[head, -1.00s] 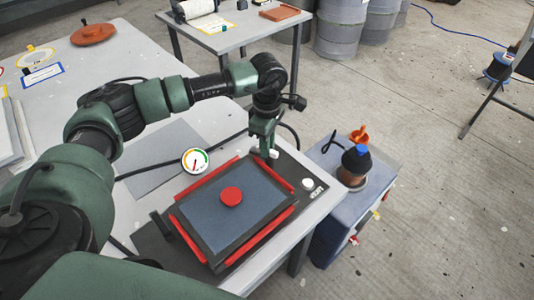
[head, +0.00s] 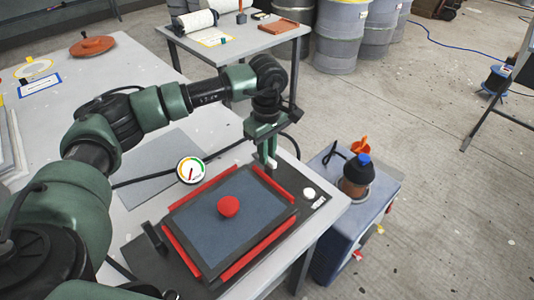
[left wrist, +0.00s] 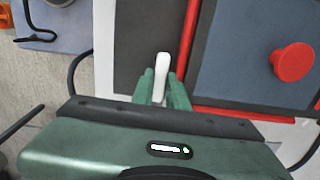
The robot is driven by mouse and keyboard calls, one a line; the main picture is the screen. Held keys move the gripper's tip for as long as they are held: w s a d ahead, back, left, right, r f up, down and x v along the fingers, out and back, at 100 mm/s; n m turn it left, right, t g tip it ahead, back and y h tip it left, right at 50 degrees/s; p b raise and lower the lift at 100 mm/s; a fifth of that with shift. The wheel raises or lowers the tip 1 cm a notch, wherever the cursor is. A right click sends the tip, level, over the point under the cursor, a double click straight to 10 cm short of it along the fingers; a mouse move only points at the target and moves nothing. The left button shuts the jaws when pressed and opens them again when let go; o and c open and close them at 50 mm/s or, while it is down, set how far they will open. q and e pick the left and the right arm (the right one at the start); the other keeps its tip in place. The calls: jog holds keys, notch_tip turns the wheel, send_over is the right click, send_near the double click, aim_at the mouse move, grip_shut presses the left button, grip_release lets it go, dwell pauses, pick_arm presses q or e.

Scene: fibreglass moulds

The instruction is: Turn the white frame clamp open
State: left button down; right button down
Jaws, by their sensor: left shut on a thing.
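The white frame clamp (left wrist: 163,62) is a short white lever, upright in the left wrist view. Its lower part is hidden between my green fingers. My left gripper (left wrist: 160,76) is shut on it. In the head view the left gripper (head: 267,161) reaches down at the far corner of the red-edged frame, and only a small white tip of the clamp (head: 273,164) shows beside the fingers. The frame's red bars (head: 272,184) surround a dark blue-grey panel (head: 205,225) with a red knob (head: 228,206) on it. My right gripper is not in view.
A dial gauge (head: 190,170) stands left of the frame. A black handle (head: 154,237) is at its near left. A white round button (head: 309,193) lies to the right. A blue cabinet (head: 335,235) with a dark-topped pot (head: 357,177) stands beside the table.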

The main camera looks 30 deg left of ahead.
pick_arm(q)
jog(key=shift+w+r, duration=0.1)
jog(key=shift+r, duration=0.05)
jog(key=c, duration=1.4)
grip_release()
jog(key=shift+r+b, duration=0.65)
jog(key=shift+r, duration=3.2)
